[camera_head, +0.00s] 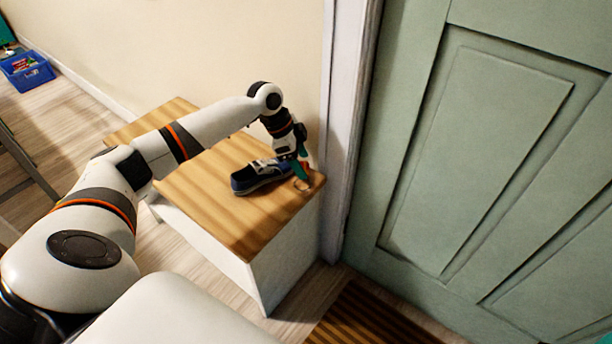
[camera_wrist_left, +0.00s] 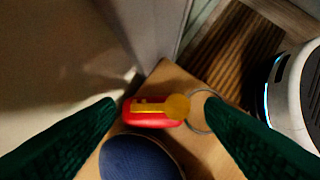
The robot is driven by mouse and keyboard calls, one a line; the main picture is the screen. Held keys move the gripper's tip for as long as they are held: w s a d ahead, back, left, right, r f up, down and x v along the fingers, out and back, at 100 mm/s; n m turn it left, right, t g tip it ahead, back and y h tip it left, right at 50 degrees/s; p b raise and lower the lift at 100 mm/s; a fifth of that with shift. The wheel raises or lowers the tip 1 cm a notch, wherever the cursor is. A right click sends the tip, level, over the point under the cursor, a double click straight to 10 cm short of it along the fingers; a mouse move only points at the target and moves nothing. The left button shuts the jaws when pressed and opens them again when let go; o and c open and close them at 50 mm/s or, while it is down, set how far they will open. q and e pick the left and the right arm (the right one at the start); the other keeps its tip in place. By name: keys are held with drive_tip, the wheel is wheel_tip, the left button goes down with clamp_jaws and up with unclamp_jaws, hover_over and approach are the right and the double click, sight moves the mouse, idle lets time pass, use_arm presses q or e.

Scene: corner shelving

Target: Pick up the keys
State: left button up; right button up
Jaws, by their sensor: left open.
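The keys (camera_wrist_left: 176,107) lie on the wooden top near its corner, with a yellow key over a red tag and a thin metal ring at the right. In the head view only the ring (camera_head: 303,185) shows clearly, and my gripper hides much of the rest. My left gripper (camera_head: 301,171) points down over the keys. In the left wrist view its two green fingers (camera_wrist_left: 161,112) are spread wide, one on each side of the keys, with nothing held. I cannot tell the exact height of the fingertips. My right gripper is not in view.
A dark blue shoe (camera_head: 250,180) sits beside the keys on the cabinet top (camera_head: 235,215); it also shows in the left wrist view (camera_wrist_left: 140,160). A wall and door frame (camera_head: 345,130) stand close behind. A green door (camera_head: 480,150) is at right, a striped mat (camera_head: 365,320) below.

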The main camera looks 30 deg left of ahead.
use_arm(q)
drive_tip(key=shift+b+x, duration=0.35)
drive_tip(key=shift+x, duration=0.85)
drive_tip(key=c, duration=0.8)
drive_tip(key=shift+r, duration=0.1)
